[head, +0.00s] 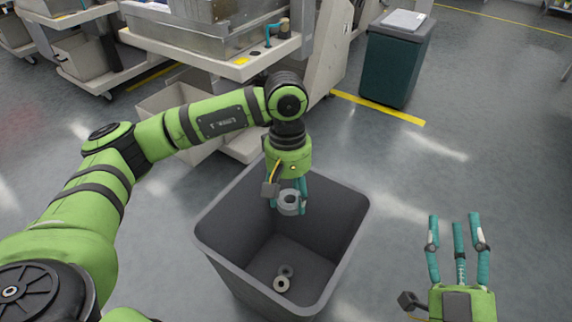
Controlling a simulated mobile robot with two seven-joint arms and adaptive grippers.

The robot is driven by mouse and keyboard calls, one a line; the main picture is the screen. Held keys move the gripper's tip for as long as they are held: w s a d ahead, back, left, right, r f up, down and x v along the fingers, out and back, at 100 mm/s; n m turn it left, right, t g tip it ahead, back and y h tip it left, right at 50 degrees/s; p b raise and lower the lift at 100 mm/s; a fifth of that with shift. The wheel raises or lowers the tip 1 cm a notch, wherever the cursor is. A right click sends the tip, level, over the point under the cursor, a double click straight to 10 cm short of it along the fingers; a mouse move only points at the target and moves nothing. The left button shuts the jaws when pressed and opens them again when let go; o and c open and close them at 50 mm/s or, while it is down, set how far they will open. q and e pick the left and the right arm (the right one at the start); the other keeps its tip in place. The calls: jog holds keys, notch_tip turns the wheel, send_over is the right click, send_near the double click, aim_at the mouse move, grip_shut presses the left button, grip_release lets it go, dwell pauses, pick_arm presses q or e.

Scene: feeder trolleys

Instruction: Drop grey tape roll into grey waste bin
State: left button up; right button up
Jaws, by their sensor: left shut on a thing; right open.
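A grey tape roll (289,204) is held between the teal fingers of my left gripper (289,201), which points down over the grey waste bin (222,262). The held roll appears over the bin's opening; its exact height above the rim is hard to tell. The bin is open-topped and stands on the floor. Two more grey rolls (281,284) lie on its bottom. My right gripper (459,232) is open and empty, to the right of the bin, with its fingers pointing away from me.
A feeder trolley (205,45) with a pale shelf stands behind the bin. A pale box (165,103) is beneath it, partly hidden by my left arm. A dark green lidded bin (391,68) stands at the back right near a yellow floor line (375,108). The floor to the right is clear.

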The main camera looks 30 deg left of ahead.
pick_arm(q)
jog(key=n, duration=0.1)
jog(key=w+n+p, duration=0.1)
jog(key=n, duration=0.2)
jog(key=shift+w+a+p, duration=0.35)
pick_arm(e)
jog(key=d+f+m+g+h+p, duration=0.15)
jog(key=f+g, duration=0.25)
jog(key=f, duration=0.4)
jog(key=d+f+g+h, duration=0.2)
jog(key=f+g+h, duration=0.15)
jog(key=f, duration=0.35)
jog(key=s+d+f+g+h+p, duration=0.2)
jog(key=s+d+f+g+p, duration=0.3)
jog(key=s+f+g, duration=0.75)
pick_arm(q)
jog(key=w+a+f+n+t+b, duration=0.2)
jog(key=a+f+n+b, duration=0.3)
jog(key=n, duration=0.8)
jog(key=shift+w+f+h+b, duration=0.35)
jog(key=shift+w+f, duration=0.2)
jog(key=shift+f, duration=1)
pick_arm(e)
jog(key=w+a+r+t+y, duration=0.2)
jog(key=w+a+r+t, duration=0.2)
jog(key=w+r+t, duration=0.6)
jog(key=shift+r+t+y, duration=0.4)
jog(key=shift+r+t, duration=0.3)
jog(key=shift+r, duration=1.85)
jog(key=shift+a, duration=0.1)
